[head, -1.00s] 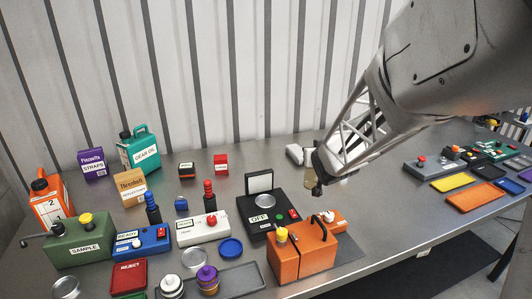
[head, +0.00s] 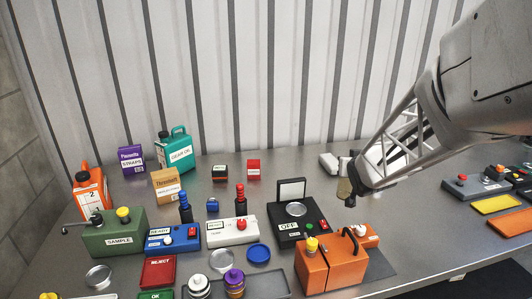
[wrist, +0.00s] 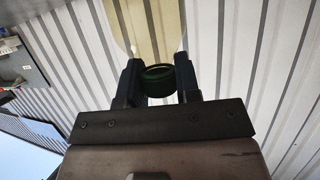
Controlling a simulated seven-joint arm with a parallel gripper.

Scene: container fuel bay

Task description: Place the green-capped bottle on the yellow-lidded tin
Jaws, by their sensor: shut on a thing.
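My gripper (head: 349,184) is shut at the right of the middle, above the table's back part. In the wrist view, its two fingers (wrist: 158,84) close on the dark green cap (wrist: 158,80) of the bottle. The bottle's pale yellow, see-through body (wrist: 148,28) extends beyond the fingers.
An orange box (head: 325,274) with a handle and a black OFF unit (head: 290,236) stand in front of my gripper. A green SAMPLE box (head: 108,242) and a teal jug (head: 175,157) are left. A yellow tray (head: 497,205) lies right.

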